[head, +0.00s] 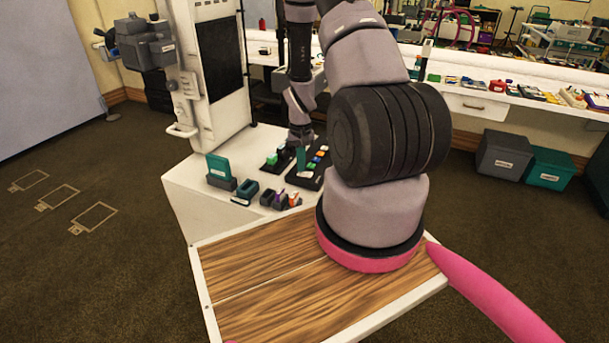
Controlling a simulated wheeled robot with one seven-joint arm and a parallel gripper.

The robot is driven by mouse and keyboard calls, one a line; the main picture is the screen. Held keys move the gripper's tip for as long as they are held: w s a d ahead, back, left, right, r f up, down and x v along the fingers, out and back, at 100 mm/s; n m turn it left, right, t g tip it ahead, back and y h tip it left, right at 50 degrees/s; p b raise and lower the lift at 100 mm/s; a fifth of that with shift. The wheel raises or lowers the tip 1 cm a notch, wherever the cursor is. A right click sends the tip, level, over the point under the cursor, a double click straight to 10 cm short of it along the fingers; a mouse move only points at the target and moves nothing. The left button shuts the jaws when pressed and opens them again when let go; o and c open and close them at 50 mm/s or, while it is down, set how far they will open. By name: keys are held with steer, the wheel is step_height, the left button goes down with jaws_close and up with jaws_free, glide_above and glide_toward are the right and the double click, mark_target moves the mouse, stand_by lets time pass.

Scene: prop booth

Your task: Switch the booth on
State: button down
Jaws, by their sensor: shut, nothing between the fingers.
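The booth is a tall white cabinet (212,75) with a dark front panel, standing behind a white counter (190,190). Two dark control panels lie on the counter: a smaller one (271,164) at the left and a larger one (312,178) with small coloured buttons. My gripper (301,150) is shut and points down over the panels, small and far off in the head view. An upright teal piece (302,160) shows right at its tip. I cannot tell whether they touch. My own arm hides the right side of the panels.
A teal card in a dark holder (220,172), a teal block (245,190) and several small dark holders (280,200) stand on the counter's front. Grey (503,155) and teal bins (550,168) sit at right.

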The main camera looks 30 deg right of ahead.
step_height(320, 180, up, 7)
steer(key=shift+f, duration=0.2)
stand_by(0.5)
stand_by(0.3)
steer(key=s+a+r+t, duration=0.1)
steer(key=a+r+t, duration=0.15)
steer(key=r, duration=1.05)
steer(key=s+a+r+t, duration=0.1)
steer(key=a+r, duration=0.3)
steer(key=r, duration=0.9)
steer(key=s+a+r+t+y, duration=0.1)
steer(key=s+a+r+t, duration=0.1)
steer(key=s+r, duration=0.6)
steer(key=s+a+r+t+y, duration=0.1)
steer(key=s+a+r, duration=0.3)
steer(key=s+r, duration=0.4)
steer(key=shift+s+a+r+t, duration=0.25)
steer(key=shift+s+a+t, duration=0.15)
steer(key=shift+s, duration=0.4)
